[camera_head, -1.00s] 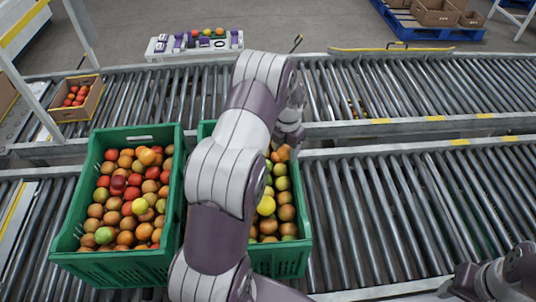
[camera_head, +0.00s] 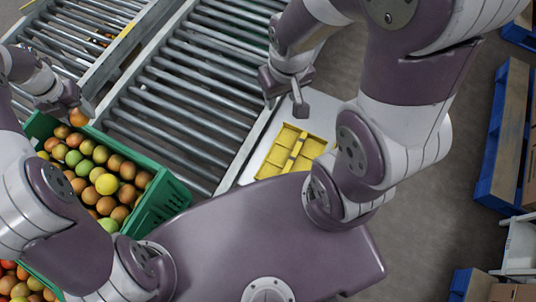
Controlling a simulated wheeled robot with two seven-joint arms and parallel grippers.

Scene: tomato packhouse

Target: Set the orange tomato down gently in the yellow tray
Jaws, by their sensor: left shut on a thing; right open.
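My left gripper (camera_head: 72,108) is shut on an orange tomato (camera_head: 79,117) at the far left, just above the top end of a green crate of tomatoes (camera_head: 165,192). The gripper partly hides the tomato. The yellow tray (camera_head: 293,152) lies on a white surface right of the conveyor, with raised dividers and no tomato visible in it. My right gripper (camera_head: 284,103) is open and empty, above and left of the tray in the picture. The held tomato is well apart from the tray.
The roller conveyor (camera_head: 190,105) lies between the green crate and the white surface (camera_head: 250,170), its visible rollers bare. More tomatoes (camera_head: 20,290) show at the lower left. Blue pallets (camera_head: 505,135) stand on the floor at the right.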

